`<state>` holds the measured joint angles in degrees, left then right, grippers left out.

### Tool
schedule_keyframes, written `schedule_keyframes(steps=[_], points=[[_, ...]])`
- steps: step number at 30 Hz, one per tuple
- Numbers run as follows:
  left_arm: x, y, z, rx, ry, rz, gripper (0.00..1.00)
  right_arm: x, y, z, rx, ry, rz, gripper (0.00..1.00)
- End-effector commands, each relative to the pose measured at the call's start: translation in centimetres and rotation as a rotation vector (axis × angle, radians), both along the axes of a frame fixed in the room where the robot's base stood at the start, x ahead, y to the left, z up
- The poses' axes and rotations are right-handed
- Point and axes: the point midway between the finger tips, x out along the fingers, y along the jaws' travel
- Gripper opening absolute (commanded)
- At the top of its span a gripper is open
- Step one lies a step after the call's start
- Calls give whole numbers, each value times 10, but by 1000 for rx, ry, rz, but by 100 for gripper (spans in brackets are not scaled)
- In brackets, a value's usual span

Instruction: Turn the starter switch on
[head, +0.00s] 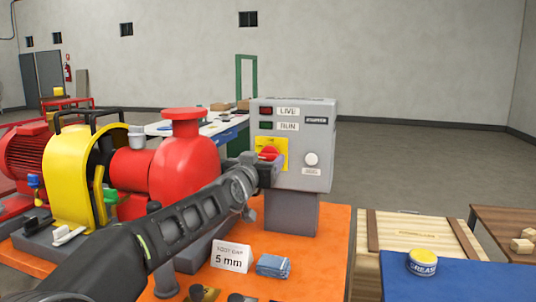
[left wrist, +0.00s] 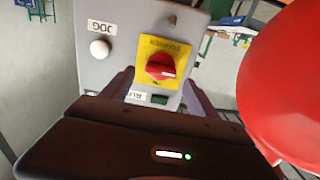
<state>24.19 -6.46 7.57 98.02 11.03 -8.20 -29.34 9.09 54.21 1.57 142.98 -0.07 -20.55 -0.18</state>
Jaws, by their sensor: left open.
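The starter box (head: 317,150) is grey, with a LIVE lamp (head: 266,111) and a RUN lamp (head: 266,125) that both look dark. Its starter switch is a red rotary knob (head: 268,153) on a yellow plate (head: 282,148). The left wrist view shows the knob (left wrist: 160,67) nearly upside down, its pale mark pointing right. My right gripper is out of view.
A white JOG button (head: 312,159) is beside the switch. The red pump (head: 184,160) and yellow guard (head: 70,185) stand left, close to my arm. A grease tin (head: 423,262) is right.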

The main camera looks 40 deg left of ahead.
Motion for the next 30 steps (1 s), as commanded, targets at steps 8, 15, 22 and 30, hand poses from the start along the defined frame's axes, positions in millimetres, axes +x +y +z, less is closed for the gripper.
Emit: schedule_keyframes(steps=[8,15,22,30], points=[[38,13,1,-2,0,-1,69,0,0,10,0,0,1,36],[44,15,0,-1,-1,0,69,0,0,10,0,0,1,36],[44,15,0,-1,0,0,61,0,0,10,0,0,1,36],[44,15,0,-1,0,0,39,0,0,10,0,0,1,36]])
